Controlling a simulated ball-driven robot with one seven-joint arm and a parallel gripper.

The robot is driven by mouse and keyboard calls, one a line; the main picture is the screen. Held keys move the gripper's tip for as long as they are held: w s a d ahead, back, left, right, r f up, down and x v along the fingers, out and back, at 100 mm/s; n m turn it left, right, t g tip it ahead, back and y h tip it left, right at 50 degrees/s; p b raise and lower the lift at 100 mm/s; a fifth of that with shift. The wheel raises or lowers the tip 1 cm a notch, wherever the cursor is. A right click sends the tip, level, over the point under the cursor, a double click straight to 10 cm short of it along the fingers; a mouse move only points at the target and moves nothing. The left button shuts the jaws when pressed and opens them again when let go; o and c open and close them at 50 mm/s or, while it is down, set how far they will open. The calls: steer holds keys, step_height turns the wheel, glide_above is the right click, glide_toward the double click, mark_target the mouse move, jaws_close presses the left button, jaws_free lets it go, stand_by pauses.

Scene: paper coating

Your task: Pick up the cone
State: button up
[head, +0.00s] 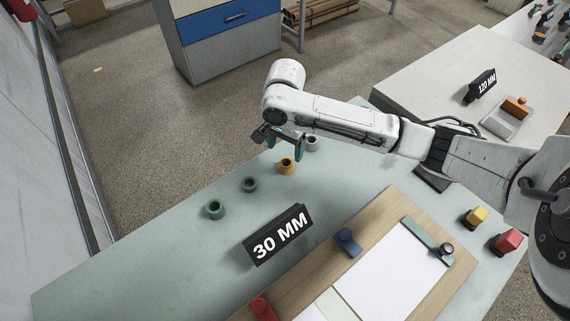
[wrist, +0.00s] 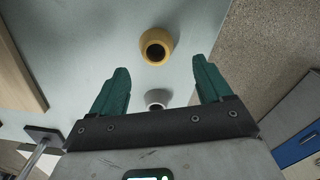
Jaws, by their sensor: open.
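Several small hollow cones stand in a row on the pale green table (head: 130,262). A yellow cone (head: 287,167) is just below my gripper (head: 286,147) in the head view. A grey cone (head: 312,142) is beyond it, and two green cones (head: 214,210) (head: 250,185) are to the left. The yellow cone (wrist: 145,52) shows past the fingertips, near the middle. The grey cone (wrist: 157,94) shows between the fingers, partly hidden by the gripper body.
A black "30 MM" sign (head: 278,236) stands in front of the cones. A wooden board (head: 300,285) with a white sheet (head: 391,277) and a blue piece (head: 347,241) lies at the right. Red (head: 508,241) and yellow (head: 476,216) blocks sit further right.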

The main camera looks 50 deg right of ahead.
mark_target(286, 159)
steer(key=f, duration=0.5)
steer(key=shift+s+a, duration=0.15)
steer(key=shift+s, duration=0.15)
steer(key=c, duration=1.1)
steer(key=shift+c, duration=0.2)
